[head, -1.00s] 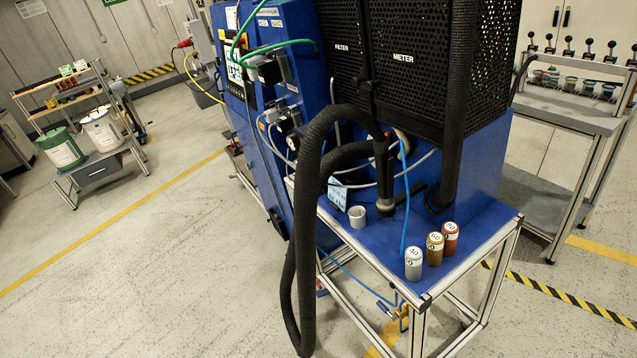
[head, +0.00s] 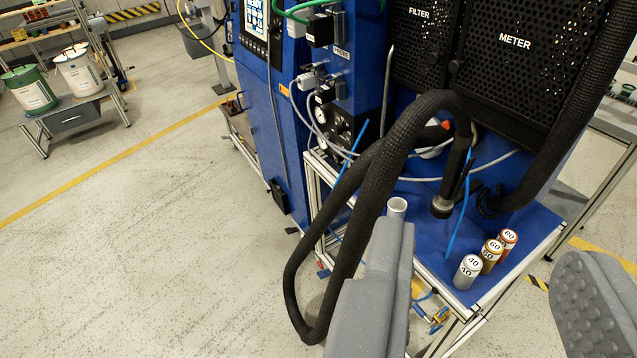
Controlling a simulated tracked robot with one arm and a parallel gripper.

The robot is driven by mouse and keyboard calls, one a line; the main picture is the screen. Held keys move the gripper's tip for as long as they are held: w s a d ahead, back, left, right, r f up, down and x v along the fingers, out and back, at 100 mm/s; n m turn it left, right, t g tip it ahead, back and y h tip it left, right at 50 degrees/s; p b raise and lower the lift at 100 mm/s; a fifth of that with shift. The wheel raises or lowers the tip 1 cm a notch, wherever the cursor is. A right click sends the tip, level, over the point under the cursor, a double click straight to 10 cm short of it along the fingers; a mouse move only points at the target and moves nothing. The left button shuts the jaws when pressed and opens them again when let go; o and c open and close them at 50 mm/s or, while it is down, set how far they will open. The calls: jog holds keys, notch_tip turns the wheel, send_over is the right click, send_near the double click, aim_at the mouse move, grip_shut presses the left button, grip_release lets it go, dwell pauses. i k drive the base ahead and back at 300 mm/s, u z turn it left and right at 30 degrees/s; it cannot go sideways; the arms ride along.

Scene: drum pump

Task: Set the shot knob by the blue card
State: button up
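My gripper (head: 482,250) is open and empty, with one grey finger at the lower middle and the other at the lower right. It is in front of the blue machine (head: 265,130). I cannot pick out the shot knob for sure. Small round fittings and a gauge (head: 321,115) show on the machine's side, partly crossed by cables and the thick black hose (head: 340,215). The blue card is not visible now; in the earlier view a pale blue card stood behind the hose by the white cup. Hose or finger may hide it.
Canisters marked 40 (head: 468,272), 60 (head: 491,255) and 80 (head: 507,241) stand on the blue shelf (head: 540,225). A white cup (head: 397,207) is just behind the left finger. A blue tube and the hose cross the front. Open floor (head: 150,260) lies left.

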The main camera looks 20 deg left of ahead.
aim_at(337, 130)
jog(key=u, duration=0.2)
jog(key=i, duration=1)
jog(key=z, duration=0.05)
